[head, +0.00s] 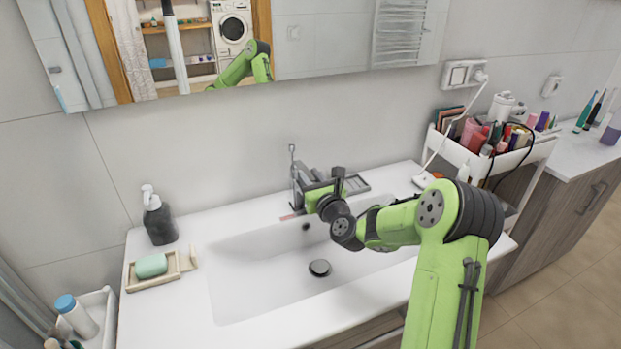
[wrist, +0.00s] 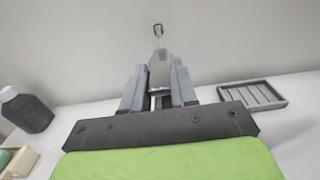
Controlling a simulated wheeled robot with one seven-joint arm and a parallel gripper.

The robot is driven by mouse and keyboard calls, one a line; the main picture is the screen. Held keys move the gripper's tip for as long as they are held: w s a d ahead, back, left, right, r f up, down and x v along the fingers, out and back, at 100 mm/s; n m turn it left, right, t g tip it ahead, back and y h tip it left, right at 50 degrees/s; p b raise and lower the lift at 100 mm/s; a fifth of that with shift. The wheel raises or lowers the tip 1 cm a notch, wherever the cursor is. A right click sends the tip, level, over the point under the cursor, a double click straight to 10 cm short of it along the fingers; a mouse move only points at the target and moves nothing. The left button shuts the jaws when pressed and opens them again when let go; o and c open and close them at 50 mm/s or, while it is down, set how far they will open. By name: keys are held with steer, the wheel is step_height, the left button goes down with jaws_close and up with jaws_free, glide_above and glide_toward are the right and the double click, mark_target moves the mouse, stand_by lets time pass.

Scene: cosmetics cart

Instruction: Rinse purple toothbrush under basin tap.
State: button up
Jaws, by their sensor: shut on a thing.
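The basin tap (head: 292,152) stands at the back of the white basin (head: 260,268), its thin lever rising above my gripper (head: 299,181). In the wrist view the tap (wrist: 158,57) shows between the two grey fingers of my gripper (wrist: 158,88). The fingers are a little apart and look shut around the tap's body, though the contact is partly hidden. A small pinkish strip (head: 291,216) shows at the basin's back rim below my gripper. I cannot tell whether it is the purple toothbrush. No other clear purple toothbrush shows. No running water is visible.
A grey slotted tray (head: 357,184) lies right of the tap. A dark soap bottle (head: 159,222) and a soap dish (head: 172,280) with green soap stand at left. A cart (head: 535,152) of cosmetics stands at right. The mirror (head: 330,35) hangs above. The bowl looks empty around its drain.

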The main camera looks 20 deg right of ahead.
jaws_close()
steer(key=shift+r, duration=0.1)
steer(key=r+p, duration=0.1)
steer(key=p, duration=0.4)
steer(key=shift+r+g, duration=0.1)
steer(key=shift+g, duration=0.3)
steer(key=g+p, duration=0.1)
steer(key=p, duration=0.4)
steer(key=shift+w+r+p, duration=0.1)
steer(key=shift+r+p, duration=0.2)
steer(key=shift+r, duration=0.05)
steer(key=shift+f+p, duration=0.1)
steer(key=shift+p, duration=0.45)
steer(key=shift+d+f, duration=0.1)
steer(key=o, duration=0.9)
jaws_free()
